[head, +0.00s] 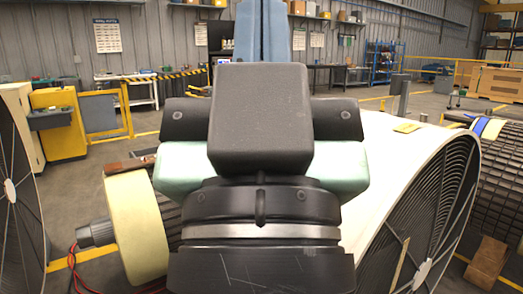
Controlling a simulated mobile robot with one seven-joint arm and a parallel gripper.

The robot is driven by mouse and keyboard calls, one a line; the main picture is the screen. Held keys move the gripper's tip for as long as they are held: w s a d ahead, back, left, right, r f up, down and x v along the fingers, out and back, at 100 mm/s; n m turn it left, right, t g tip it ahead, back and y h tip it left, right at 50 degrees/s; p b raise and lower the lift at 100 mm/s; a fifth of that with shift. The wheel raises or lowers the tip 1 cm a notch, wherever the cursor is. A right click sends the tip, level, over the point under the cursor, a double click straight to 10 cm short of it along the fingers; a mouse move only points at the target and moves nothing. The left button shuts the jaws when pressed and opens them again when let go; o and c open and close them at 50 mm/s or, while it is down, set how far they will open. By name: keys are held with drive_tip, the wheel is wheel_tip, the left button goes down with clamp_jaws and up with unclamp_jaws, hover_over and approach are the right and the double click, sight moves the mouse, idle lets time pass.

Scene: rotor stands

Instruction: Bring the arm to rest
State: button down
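A large dark part of my own arm (260,125) fills the middle of the head view, very close to the camera. It has a black block on top, dark side pieces with pale green pieces under them, and a silver ring below. Two upright blue bars (262,30) rise behind it to the top edge, with a narrow dark gap between them. I cannot make out my gripper's fingertips, so its opening does not show. No object can be seen held. The arm hides whatever is directly behind it.
A large pale drum-shaped housing with a ribbed face (432,215) is close at right. A cream disc on a motor-like part (138,228) is at left. A dark spoked wheel (15,185) stands at the far left edge. A yellow cabinet (60,122) and yellow rails are behind.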

wheel_tip(320, 180, up, 34)
drive_tip(key=p, duration=3.1)
drive_tip(key=shift+f, duration=0.15)
